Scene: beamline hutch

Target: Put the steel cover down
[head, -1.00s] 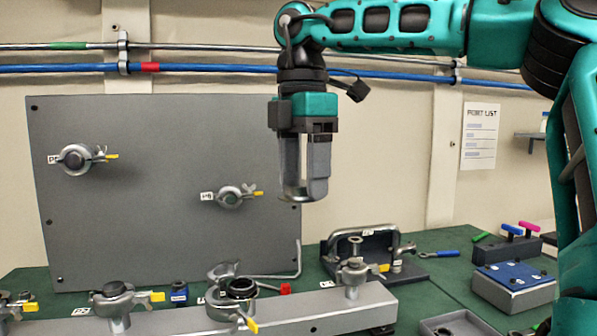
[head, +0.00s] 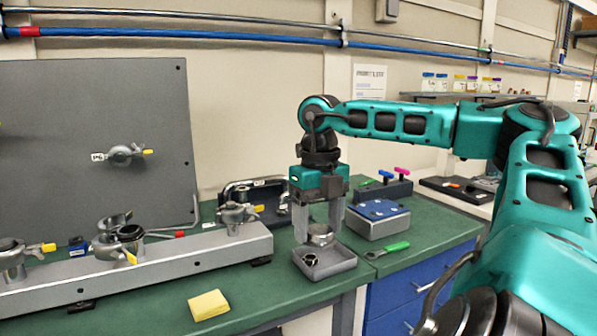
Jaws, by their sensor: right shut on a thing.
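My right gripper (head: 319,236) is low over the grey tray (head: 325,271) on the green bench, fingers pointing down. It is shut on the steel cover (head: 320,239), a small shiny round piece between the fingertips. The cover is at or just above the back part of the tray; I cannot tell whether it touches the floor. A small dark-centred ring (head: 310,260) lies in the front left of the tray. My left gripper is not in view.
A grey rail with clamped flanges (head: 150,262) runs to the left of the tray. A blue-topped block (head: 377,212) stands behind right, and a green-handled tool (head: 388,251) lies to the right. A yellow pad (head: 208,305) lies at the front left.

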